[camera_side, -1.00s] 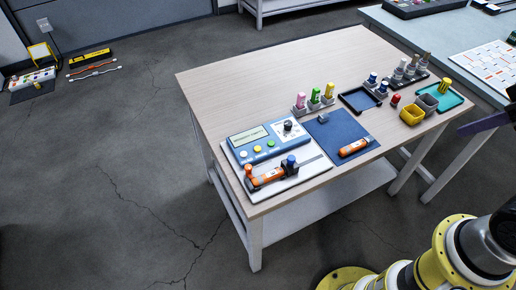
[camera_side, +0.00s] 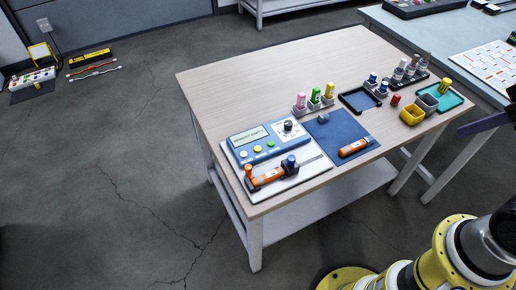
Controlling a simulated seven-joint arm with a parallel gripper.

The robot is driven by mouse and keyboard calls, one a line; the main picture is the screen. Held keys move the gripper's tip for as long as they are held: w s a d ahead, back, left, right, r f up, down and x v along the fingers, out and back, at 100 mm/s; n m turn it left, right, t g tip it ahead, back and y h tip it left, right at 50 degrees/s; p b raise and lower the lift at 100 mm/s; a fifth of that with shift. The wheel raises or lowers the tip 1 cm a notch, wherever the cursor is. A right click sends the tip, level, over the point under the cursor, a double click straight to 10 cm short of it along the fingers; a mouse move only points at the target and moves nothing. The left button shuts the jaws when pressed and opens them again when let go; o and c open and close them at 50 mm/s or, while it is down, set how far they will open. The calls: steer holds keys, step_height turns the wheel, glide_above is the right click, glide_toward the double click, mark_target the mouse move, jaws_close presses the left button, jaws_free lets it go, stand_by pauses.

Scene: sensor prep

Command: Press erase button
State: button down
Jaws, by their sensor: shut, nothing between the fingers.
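A blue device (camera_side: 277,151) stands at the left front of the wooden table. It has a pale greenish display (camera_side: 248,137) with text too small to read and a white dial panel (camera_side: 289,129). Along its front edge are a white button (camera_side: 243,154), a yellow button (camera_side: 257,149) and a green button (camera_side: 271,144). Their labels are not legible, so I cannot tell which is the erase button. Nothing covers the buttons. My gripper's fingertips cannot be made out; only lower parts of my arm show at the bottom right.
An orange tool (camera_side: 268,176) lies on a white board before the device. A blue mat (camera_side: 332,126) holds another orange tool (camera_side: 353,147). A dark bar (camera_side: 484,123) juts in at the right edge.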

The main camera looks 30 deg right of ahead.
stand_by(0.9)
steer(key=w+a+r+m+t+y, duration=0.25)
steer(key=w+r+m+t, duration=0.25)
steer(key=w+r+m, duration=0.5)
steer(key=w+a+f+m+t, duration=0.1)
steer(key=w+a+m, duration=0.3)
steer(key=w, duration=0.5)
steer(key=w+a+f+m+t, duration=0.1)
steer(key=w+a+m, duration=0.2)
steer(key=w+m, duration=0.5)
steer(key=w+a+f+m+g, duration=0.1)
steer(key=w+a+f+m, duration=0.4)
steer(key=w+f, duration=0.5)
steer(key=s+a+f+n+g, duration=0.1)
steer(key=a+f, duration=0.3)
steer(key=f, duration=0.4)
steer(key=s+a+f+n+g, duration=0.1)
steer(key=a+f, duration=0.3)
steer(key=f, duration=0.4)
steer(key=shift+s+a+f+g, duration=0.25)
steer(key=shift+s+a+g, duration=0.05)
